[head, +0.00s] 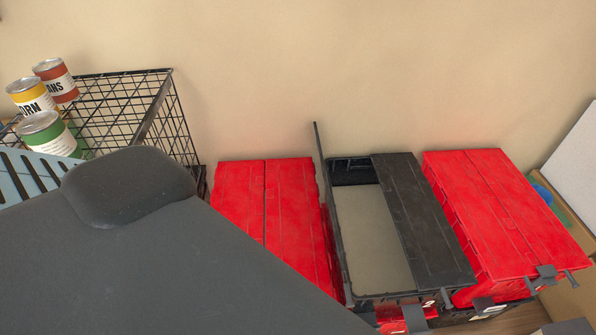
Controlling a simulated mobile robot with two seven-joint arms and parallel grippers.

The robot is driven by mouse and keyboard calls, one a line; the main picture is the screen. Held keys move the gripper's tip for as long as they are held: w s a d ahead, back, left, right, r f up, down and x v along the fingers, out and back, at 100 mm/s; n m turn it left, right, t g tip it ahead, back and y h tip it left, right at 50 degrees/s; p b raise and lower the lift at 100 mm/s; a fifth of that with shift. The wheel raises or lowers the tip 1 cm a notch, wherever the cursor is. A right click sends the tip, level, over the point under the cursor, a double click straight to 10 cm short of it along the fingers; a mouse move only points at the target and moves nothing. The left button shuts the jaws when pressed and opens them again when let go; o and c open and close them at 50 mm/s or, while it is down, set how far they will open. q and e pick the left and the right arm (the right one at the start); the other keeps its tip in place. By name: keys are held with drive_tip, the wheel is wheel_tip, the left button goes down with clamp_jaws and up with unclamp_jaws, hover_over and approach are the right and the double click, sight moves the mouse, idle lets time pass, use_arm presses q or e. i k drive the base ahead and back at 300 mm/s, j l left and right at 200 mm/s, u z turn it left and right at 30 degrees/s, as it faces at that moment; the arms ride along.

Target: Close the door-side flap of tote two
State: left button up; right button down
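A black tote (336,164) stands between two red totes. Its right flap (425,215) lies flat and closed over the right half. Its left flap (331,205) stands up nearly vertical, seen almost edge-on, leaving the left half open. A plain grey-beige inside (372,235) shows there. White marks on the tote's front are too small to read, so its number is not certain. I cannot tell which side faces the door. Neither gripper shows. A large dark grey part, probably my arm, fills the lower left.
A closed red tote (290,200) is close to the upright flap, partly hidden. Another closed red tote (500,205) stands right, with dark latches in front. A black wire basket (150,105) and several cans (55,80) are at left. The wall (350,60) is close behind.

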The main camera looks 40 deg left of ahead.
sight(340, 250)
drive_tip(key=k+j+u, duration=0.15)
drive_tip(key=j, duration=0.15)
drive_tip(key=k+j+u, duration=0.15)
drive_tip(key=j, duration=0.15)
drive_tip(key=k+j+u, duration=0.15)
drive_tip(key=j, duration=0.15)
drive_tip(key=k+j+z, duration=0.1)
drive_tip(key=j+z, duration=0.15)
drive_tip(key=j, duration=0.15)
